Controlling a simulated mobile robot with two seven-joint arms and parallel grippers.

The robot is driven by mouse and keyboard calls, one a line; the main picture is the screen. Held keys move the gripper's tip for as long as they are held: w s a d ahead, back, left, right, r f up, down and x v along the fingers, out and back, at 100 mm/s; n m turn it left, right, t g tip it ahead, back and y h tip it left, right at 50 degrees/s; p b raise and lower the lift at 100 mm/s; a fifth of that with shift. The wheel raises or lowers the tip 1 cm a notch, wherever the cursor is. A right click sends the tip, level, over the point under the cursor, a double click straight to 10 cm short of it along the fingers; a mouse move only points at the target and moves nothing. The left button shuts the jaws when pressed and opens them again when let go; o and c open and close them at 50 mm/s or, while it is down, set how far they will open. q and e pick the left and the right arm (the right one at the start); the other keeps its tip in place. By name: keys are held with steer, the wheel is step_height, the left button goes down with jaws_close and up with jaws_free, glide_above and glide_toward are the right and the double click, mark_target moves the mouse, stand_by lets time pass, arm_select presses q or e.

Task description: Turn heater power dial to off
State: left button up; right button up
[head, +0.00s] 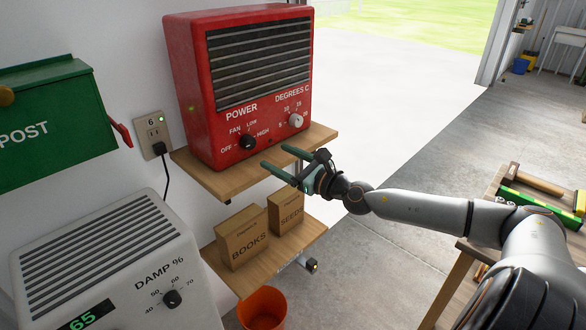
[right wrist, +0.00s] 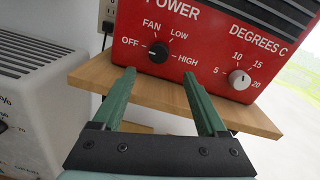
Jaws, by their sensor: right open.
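The red heater (head: 245,80) stands on a wooden shelf. Its black power dial (head: 247,142) is at the lower left of the front face, ringed by OFF, FAN, LOW and HIGH. The dial also shows in the right wrist view (right wrist: 158,52); its pointer is too small to read surely. My right gripper (head: 275,157) is open and empty, in front of the heater and to the right of the dial in the head view. In the right wrist view its green fingers (right wrist: 158,70) point toward the dial, one on each side, apart from it. My left gripper is not in view.
A white degrees dial (head: 296,120) sits right of the power dial. The wooden shelf edge (head: 215,185) juts out below the heater. Boxes (head: 242,238) stand on a lower shelf. A white dehumidifier (head: 105,265) is at lower left, a workbench at right.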

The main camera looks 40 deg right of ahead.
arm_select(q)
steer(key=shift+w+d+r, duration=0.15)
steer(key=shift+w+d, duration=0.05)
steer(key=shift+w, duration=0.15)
arm_select(e)
steer(key=s, duration=0.4)
steer(key=shift+d, duration=0.2)
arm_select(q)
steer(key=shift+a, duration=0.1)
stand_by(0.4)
